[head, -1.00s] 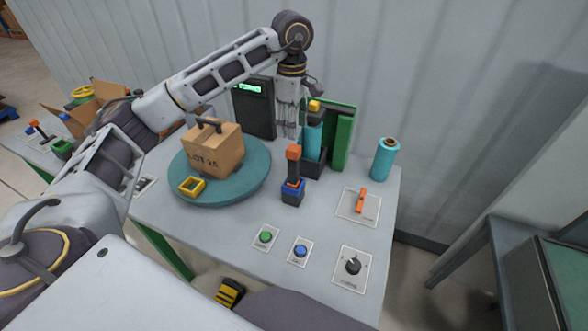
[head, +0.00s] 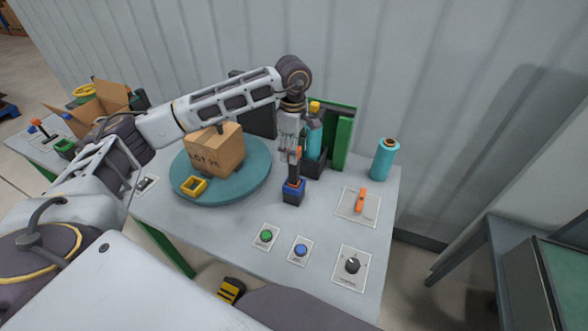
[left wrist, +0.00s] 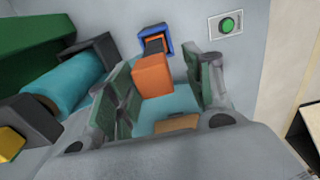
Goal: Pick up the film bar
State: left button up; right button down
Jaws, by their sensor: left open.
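The film bar (head: 294,174) appears to be the dark upright bar with an orange top. It stands in a blue-rimmed holder (head: 293,192) near the middle of the table. My left gripper (head: 292,157) points down over the bar's top and is open. In the left wrist view the orange top (left wrist: 154,76) lies between the two spread fingers, with gaps visible beside it. The holder (left wrist: 155,38) shows beyond it. My right gripper is not in view.
Close behind are a teal roll (head: 314,142) in a dark stand and a green panel (head: 343,142). A carton (head: 222,152) and yellow frame (head: 194,186) sit on the teal turntable (head: 250,177). Another roll (head: 385,158) and an orange switch (head: 360,200) are right.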

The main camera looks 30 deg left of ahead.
aim_at(294, 170)
pick_arm(q)
jog(key=shift+f, duration=0.15)
jog(key=shift+w+f+p, duration=0.2)
jog(key=shift+f+p, duration=0.25)
jog(key=shift+f, duration=0.4)
jog(key=shift+w+f+p, duration=0.2)
jog(key=shift+f+p, duration=0.2)
jog(key=shift+f, duration=1.25)
jog(key=c, duration=1.1)
